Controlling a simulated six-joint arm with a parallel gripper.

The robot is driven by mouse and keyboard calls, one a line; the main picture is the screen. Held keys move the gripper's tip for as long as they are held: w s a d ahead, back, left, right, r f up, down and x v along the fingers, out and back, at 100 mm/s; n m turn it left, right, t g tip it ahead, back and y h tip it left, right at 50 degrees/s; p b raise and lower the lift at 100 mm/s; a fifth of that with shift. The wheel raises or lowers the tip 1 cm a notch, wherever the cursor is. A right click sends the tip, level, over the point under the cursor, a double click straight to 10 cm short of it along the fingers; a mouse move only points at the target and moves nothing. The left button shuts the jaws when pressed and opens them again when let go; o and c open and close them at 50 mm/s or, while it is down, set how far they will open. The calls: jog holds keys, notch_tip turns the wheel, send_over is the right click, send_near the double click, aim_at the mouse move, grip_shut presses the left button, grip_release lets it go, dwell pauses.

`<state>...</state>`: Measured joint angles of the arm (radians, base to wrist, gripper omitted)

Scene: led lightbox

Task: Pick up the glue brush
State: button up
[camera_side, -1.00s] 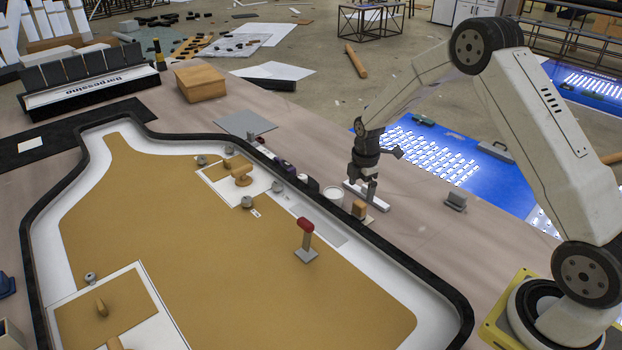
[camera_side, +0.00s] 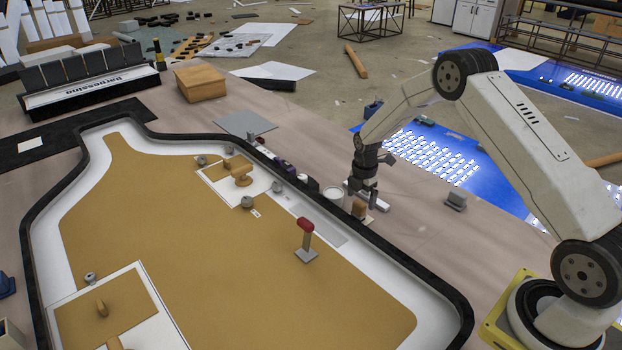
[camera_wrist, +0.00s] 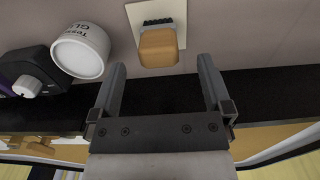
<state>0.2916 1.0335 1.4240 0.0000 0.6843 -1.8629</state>
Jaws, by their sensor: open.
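The glue brush (camera_side: 359,209) has a blocky wooden handle and lies on a small cream card on the bench, just outside the black rim. In the wrist view the brush (camera_wrist: 158,46) shows its tan handle end nearest me and dark bristles beyond, on the card (camera_wrist: 172,12). My gripper (camera_side: 361,201) is low over the bench at the brush. In the wrist view my gripper (camera_wrist: 162,66) is open and empty, with the handle centred between the finger lines, just beyond the tips. I cannot tell the exact height gap.
A white glue pot (camera_wrist: 80,52) stands left of the brush in the wrist view, beside a dark device with a knob (camera_wrist: 26,86). The black rim (camera_side: 400,257) runs close by. A grey block (camera_side: 455,201) stands to the right, with bare bench between.

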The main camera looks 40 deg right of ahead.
aim_at(360, 202)
jog(key=shift+f, duration=0.1)
jog(key=shift+f, duration=2.5)
grip_shut()
jog(key=shift+r, duration=0.15)
jog(key=shift+w+r, duration=0.1)
jog(key=shift+r, duration=0.35)
jog(key=s+a+r, duration=0.3)
jog(key=s+r, duration=0.8)
jog(key=s, duration=0.2)
jog(key=shift+s+a+r, duration=0.2)
jog(key=shift+s+r, duration=0.15)
jog(key=shift+r, duration=0.05)
